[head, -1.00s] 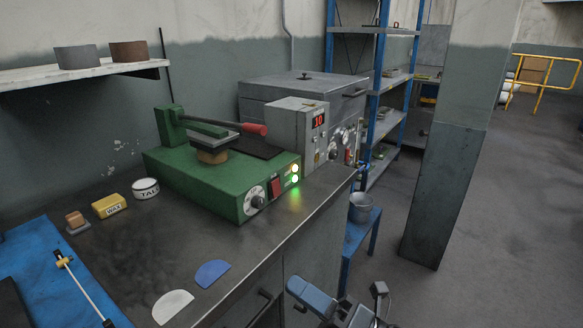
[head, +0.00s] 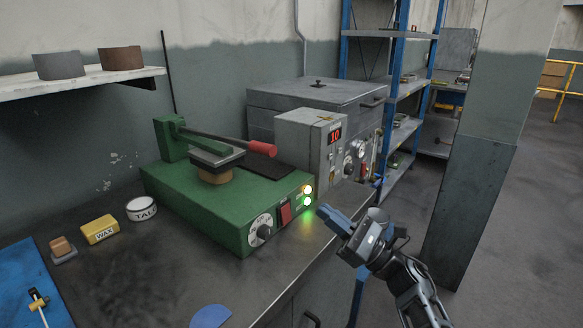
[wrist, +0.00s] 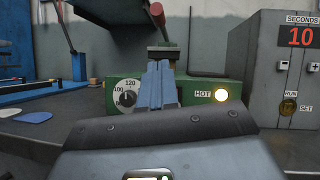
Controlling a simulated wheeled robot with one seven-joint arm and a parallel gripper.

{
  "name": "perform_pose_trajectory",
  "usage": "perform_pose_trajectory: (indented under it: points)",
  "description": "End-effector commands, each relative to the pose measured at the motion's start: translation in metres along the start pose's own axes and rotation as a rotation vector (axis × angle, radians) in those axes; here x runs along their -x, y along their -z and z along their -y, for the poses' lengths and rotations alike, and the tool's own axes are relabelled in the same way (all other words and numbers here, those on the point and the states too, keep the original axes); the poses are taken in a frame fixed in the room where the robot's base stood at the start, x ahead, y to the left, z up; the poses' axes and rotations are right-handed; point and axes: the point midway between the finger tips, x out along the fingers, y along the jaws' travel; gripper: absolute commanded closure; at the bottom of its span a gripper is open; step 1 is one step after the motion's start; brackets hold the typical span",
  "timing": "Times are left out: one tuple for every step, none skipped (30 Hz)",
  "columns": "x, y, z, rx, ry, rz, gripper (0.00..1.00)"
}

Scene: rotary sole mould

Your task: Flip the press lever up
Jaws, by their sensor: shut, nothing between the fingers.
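The green press (head: 225,200) sits on the dark bench. Its lever (head: 222,139) lies down, nearly level, over a dark plate and a brown round block (head: 214,175). The lever's red grip (head: 262,148) points right towards the front of the press. In the wrist view the red grip (wrist: 157,14) is above and beyond the fingertips. My gripper (head: 328,213) is shut and empty, apart from the lever, at the bench's front edge right of the press. Its blue fingers also show together in the wrist view (wrist: 157,75), hiding part of the press front.
A grey timer box (head: 305,140) reading 10 stands behind the press, before a large lidded grey box (head: 315,100). A talc tin (head: 141,209), wax block (head: 100,229) and blue mat (head: 25,285) lie left. A shelf (head: 80,82) hangs upper left.

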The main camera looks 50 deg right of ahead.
Motion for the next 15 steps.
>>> perform_pose_trajectory:
  points:
    - [0.0,0.0,0.0,-0.001,0.0,0.0,1.0]
    - [0.0,0.0,0.0,-0.001,0.0,0.0,1.0]
    - [0.0,0.0,0.0,-0.002,0.0,0.0,1.0]
    - [0.0,0.0,0.0,-0.002,0.0,0.0,1.0]
    - [0.0,0.0,0.0,-0.002,0.0,0.0,1.0]
    - [0.0,0.0,0.0,-0.003,0.0,0.0,1.0]
    - [-0.001,0.0,0.0,-0.003,0.0,0.0,1.0]
    - [-0.002,0.0,0.0,-0.003,0.0,0.0,1.0]
    - [-0.004,-0.001,0.0,-0.004,0.0,0.001,1.0]
    - [-0.007,-0.001,0.0,-0.004,0.0,0.001,1.0]
    - [-0.01,-0.002,0.0,-0.004,0.0,0.002,1.0]
    - [-0.015,-0.002,0.0,-0.004,-0.001,0.003,1.0]
    - [-0.019,-0.003,0.0,-0.004,-0.001,0.003,1.0]
    - [-0.024,-0.003,0.0,-0.005,-0.001,0.003,1.0]
    - [-0.031,-0.003,0.0,-0.005,0.0,0.002,1.0]
